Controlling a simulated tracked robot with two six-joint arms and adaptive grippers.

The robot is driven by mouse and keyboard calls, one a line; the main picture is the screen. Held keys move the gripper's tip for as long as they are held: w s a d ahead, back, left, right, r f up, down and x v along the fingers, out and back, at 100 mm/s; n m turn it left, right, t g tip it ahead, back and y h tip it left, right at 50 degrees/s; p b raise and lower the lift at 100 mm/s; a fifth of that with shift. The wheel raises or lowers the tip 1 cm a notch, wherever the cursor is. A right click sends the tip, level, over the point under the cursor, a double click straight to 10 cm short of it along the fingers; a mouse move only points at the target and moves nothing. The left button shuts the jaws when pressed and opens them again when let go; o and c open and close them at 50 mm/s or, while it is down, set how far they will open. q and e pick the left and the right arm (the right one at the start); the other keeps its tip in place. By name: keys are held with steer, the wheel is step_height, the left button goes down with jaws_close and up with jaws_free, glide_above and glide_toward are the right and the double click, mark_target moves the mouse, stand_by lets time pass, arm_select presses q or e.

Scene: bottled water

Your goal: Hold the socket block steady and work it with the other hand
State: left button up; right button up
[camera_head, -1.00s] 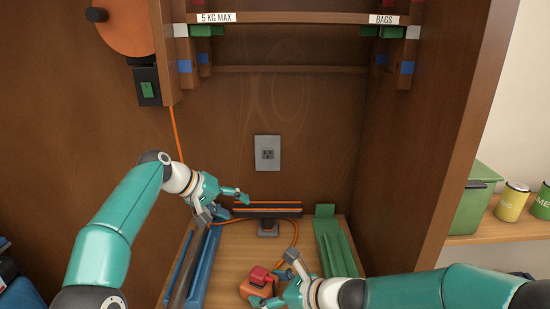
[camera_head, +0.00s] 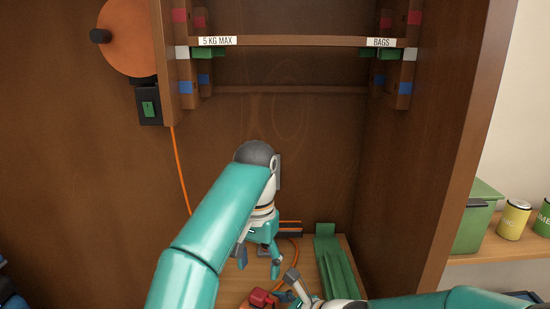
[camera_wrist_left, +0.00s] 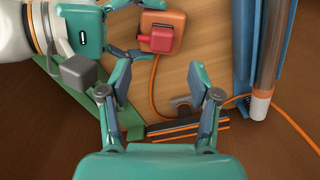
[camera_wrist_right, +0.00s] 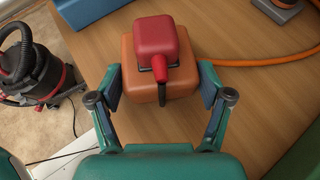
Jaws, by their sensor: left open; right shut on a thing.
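The socket block is an orange block (camera_wrist_right: 160,95) with a red plug (camera_wrist_right: 158,42) on top and a short dark cord stub. It sits on the wooden board, and the head view shows part of its red plug (camera_head: 262,296). My right gripper (camera_wrist_right: 160,88) is shut on the orange block, one finger on each side. My left gripper (camera_wrist_left: 166,92) is open and empty above the board, apart from the block. In the left wrist view the block (camera_wrist_left: 160,32) lies beyond the left fingertips, with the right gripper's fingers around it.
An orange cable (camera_wrist_left: 154,90) curves over the board from the block. A green channel (camera_head: 335,265) stands at right and a blue rail (camera_wrist_left: 262,45) at the other side. A small grey piece (camera_wrist_left: 183,104) lies near a dark strip (camera_wrist_left: 180,128) at the back edge.

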mark_target(258, 294)
arm_select(q)
steer(key=shift+f, duration=0.1)
steer(key=shift+f, duration=4.4)
steer(key=shift+a, duration=0.15)
steer(key=shift+c, duration=0.3)
jaws_close()
steer(key=shift+r, duration=0.15)
steer(key=shift+r, duration=2.9)
